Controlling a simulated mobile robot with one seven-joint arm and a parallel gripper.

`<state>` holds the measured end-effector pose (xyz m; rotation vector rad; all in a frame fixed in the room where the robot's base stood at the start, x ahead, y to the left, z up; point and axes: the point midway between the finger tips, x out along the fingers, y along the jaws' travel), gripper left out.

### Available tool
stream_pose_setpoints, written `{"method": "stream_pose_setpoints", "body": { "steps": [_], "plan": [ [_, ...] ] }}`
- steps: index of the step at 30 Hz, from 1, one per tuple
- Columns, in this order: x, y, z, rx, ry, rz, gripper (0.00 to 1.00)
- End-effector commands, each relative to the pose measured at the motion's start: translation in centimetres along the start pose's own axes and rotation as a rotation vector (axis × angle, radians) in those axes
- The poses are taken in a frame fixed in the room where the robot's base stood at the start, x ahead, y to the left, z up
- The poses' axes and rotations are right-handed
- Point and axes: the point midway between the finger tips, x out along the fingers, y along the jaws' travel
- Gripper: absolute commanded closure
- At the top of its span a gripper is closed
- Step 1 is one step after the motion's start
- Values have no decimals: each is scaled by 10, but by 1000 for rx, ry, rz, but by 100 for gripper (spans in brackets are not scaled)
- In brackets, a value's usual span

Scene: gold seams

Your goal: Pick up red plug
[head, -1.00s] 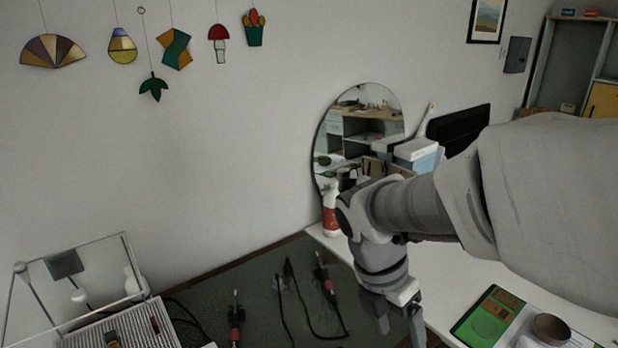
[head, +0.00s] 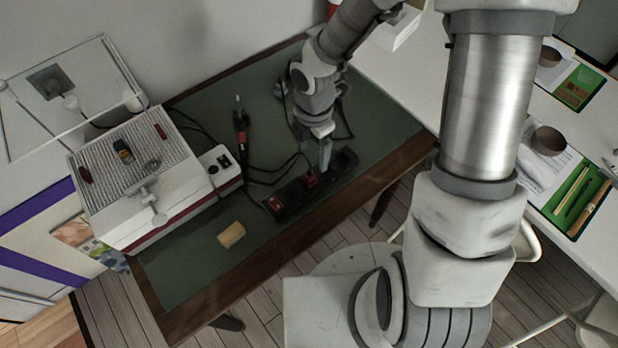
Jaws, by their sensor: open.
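A black power strip (head: 290,195) lies on the green-topped bench. A small red piece (head: 310,180) sits on its middle and looks like the red plug. Another red part (head: 275,204) is at the strip's left end; I cannot tell plug from switch for certain. My gripper (head: 325,165) points down over the right half of the strip, just right of the middle red piece. It is open, seen nearly edge-on, with nothing visible between the fingers. Whether the fingertips touch the strip is unclear.
A white grinder-like machine (head: 140,170) with a ribbed top and a clear shield (head: 70,95) stands at left. A soldering iron (head: 240,128) and dark cables lie behind the strip. A cork-coloured block (head: 231,235) lies in front. The bench front is mostly clear.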

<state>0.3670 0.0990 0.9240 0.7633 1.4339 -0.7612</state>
Motion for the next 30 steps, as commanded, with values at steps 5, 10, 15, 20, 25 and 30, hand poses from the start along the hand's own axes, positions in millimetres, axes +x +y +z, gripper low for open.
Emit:
{"method": "stream_pose_setpoints", "body": {
  "steps": [5,10,15,20,25,30],
  "plan": [
    [38,0,-1,-4,1,-3,22],
    [52,0,0,-2,0,-2,22],
    [66,2,-2,-4,0,-2,22],
    [91,7,-4,-3,-1,-3,22],
    [104,7,-4,-2,-1,-1,22],
    [104,7,-3,-2,-1,-1,22]
  ]
}}
